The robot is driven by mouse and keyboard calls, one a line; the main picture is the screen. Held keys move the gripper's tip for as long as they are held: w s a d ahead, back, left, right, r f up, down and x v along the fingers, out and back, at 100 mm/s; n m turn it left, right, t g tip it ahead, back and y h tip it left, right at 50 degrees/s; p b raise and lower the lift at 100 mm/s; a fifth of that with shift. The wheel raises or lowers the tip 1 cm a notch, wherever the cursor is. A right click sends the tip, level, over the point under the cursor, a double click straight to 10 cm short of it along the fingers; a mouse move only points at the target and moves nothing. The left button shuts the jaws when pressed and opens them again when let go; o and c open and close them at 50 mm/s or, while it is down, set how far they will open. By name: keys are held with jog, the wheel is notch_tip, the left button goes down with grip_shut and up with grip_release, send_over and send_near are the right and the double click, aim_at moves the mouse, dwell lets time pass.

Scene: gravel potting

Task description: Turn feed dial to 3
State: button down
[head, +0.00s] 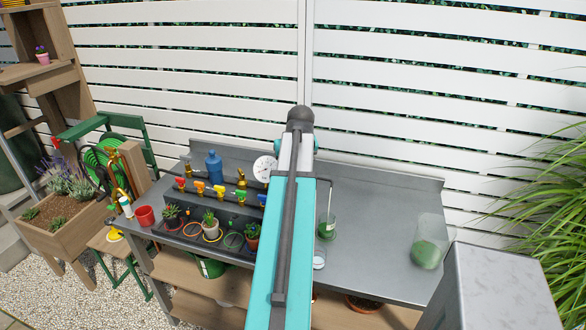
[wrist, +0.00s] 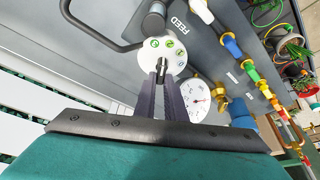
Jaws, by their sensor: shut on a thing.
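The feed dial (wrist: 149,53) is a white disc with several green round marks, near the top middle of the wrist view, beside the word FEED on the grey panel. My gripper (wrist: 162,72) reaches onto the dial face, its two dark fingers close together and shut on the dial's small dark knob (wrist: 162,63). The fingers partly cover the knob, and which mark it points at cannot be read. In the head view my own arm hides the dial and the gripper.
A white gauge (wrist: 196,97) sits close beside my fingers; it also shows in the head view (head: 264,168). Coloured valves (head: 199,187) and potted plants in a black tray (head: 190,237) stand left of my arm. Clear vessels (head: 428,248) with green contents stand right.

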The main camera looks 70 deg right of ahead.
jog(key=n+y, duration=0.1)
jog(key=n, duration=0.1)
jog(key=n+t, duration=0.1)
jog(key=n, duration=0.2)
jog(key=shift+n+y, duration=0.3)
jog(key=shift+y, duration=0.1)
jog(key=shift+a+t, duration=0.1)
jog(key=shift+t, duration=0.2)
jog(key=c, duration=1.8)
grip_release()
jog(key=shift+r, duration=0.1)
jog(key=shift+b+v, duration=1.7)
jog(key=shift+v, duration=5.1)
jog(key=shift+w+r, duration=0.1)
jog(key=shift+r, duration=0.05)
